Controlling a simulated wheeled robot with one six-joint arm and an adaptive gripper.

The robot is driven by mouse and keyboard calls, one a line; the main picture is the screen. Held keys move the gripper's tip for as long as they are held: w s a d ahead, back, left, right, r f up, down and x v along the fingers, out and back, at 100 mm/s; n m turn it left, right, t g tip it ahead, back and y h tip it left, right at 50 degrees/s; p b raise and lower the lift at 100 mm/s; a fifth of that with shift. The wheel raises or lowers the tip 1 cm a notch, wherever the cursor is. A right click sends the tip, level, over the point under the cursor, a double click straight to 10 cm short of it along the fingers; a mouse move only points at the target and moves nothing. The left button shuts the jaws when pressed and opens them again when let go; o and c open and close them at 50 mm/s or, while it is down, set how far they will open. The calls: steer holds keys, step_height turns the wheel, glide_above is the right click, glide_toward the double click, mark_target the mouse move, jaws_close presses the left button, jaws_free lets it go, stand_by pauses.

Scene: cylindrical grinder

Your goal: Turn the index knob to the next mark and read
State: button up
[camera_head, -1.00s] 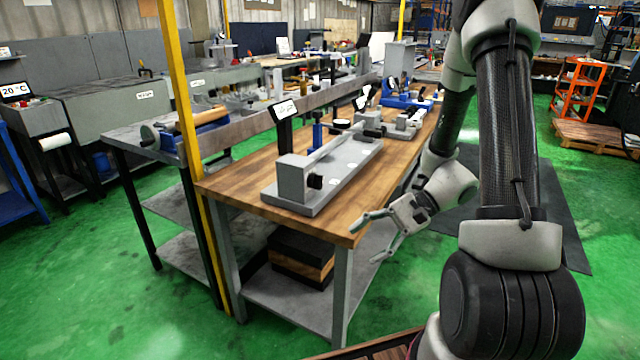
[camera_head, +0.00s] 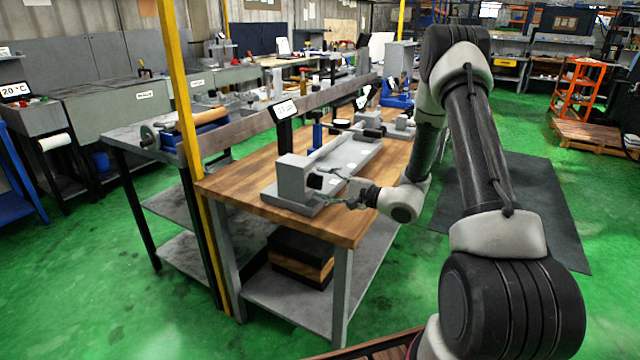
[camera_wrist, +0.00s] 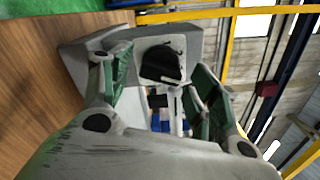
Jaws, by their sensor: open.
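The index knob (camera_head: 315,181) is a black knob on the face of a grey block (camera_head: 291,177) at the near end of a grey fixture on the wooden bench. In the wrist view the black knob (camera_wrist: 161,65) shows ahead, between and beyond the two fingers. My gripper (camera_head: 336,188) is open, its fingers just right of the knob in the head view; in the wrist view (camera_wrist: 160,88) nothing is held between them. I cannot tell whether a finger touches the knob. A small tilted display (camera_head: 286,109) stands behind the block; its reading is too small to make out.
The grey fixture plate (camera_head: 350,160) runs back along the wooden bench (camera_head: 240,185). A blue post (camera_head: 317,133) stands behind the block. A yellow upright (camera_head: 181,110) rises at the bench's left end. Bare wood lies in front of the fixture, and green floor beyond.

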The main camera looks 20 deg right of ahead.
steer(key=shift+x, duration=0.9)
steer(key=c, duration=1)
steer(key=shift+m, duration=0.4)
steer(key=m, duration=0.3)
steer(key=shift+f+m, duration=0.1)
steer(key=shift+m, duration=0.2)
steer(key=shift+s+m, duration=0.1)
steer(key=shift+m, duration=2.1)
